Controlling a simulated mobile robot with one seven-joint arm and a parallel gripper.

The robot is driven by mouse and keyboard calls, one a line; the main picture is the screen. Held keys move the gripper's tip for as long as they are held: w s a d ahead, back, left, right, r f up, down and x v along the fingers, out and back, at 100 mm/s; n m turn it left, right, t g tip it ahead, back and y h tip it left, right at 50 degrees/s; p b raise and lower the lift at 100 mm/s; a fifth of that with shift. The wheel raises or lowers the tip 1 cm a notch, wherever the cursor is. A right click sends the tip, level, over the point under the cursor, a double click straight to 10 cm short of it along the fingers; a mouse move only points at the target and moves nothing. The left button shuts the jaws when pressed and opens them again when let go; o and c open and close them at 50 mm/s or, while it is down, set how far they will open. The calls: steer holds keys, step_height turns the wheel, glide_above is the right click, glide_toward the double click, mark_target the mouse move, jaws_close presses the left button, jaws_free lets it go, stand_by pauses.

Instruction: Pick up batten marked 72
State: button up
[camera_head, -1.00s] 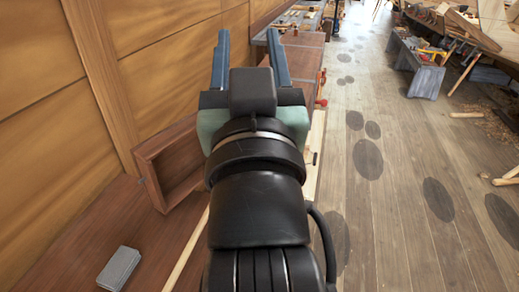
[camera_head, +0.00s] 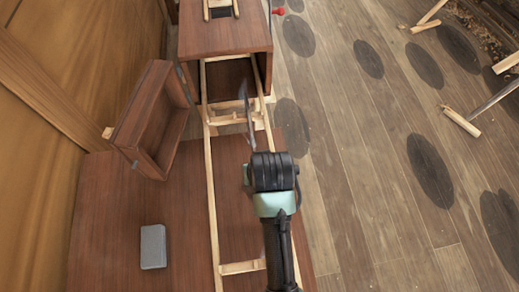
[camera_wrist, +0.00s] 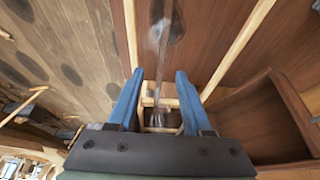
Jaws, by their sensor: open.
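No number 72 is readable, so I cannot tell which piece is the marked batten. Two long pale wooden strips (camera_head: 212,190) run along the brown bench toward an open box, with short pale cross pieces (camera_head: 240,267) between them. Several short pale pieces cluster near the box mouth, and they show between my fingers in the wrist view (camera_wrist: 158,101). My gripper (camera_head: 245,95) is over these strips, close to the box mouth. In the wrist view its two blue fingers (camera_wrist: 158,82) are apart. A blurred grey streak (camera_wrist: 163,45) shows beyond them; I cannot tell what it is.
The brown wooden box (camera_head: 225,38) stands open at the bench's far end. Its door or a shallow tray (camera_head: 152,120) juts out on the left by the panelled wall. A grey block (camera_head: 153,246) lies on the bench (camera_head: 105,225). Planked floor (camera_head: 350,150) is open at right.

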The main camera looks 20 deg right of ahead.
steer(key=shift+p+x, duration=0.7)
steer(key=shift+x, duration=2.4)
steer(key=shift+a, duration=0.15)
jaws_close()
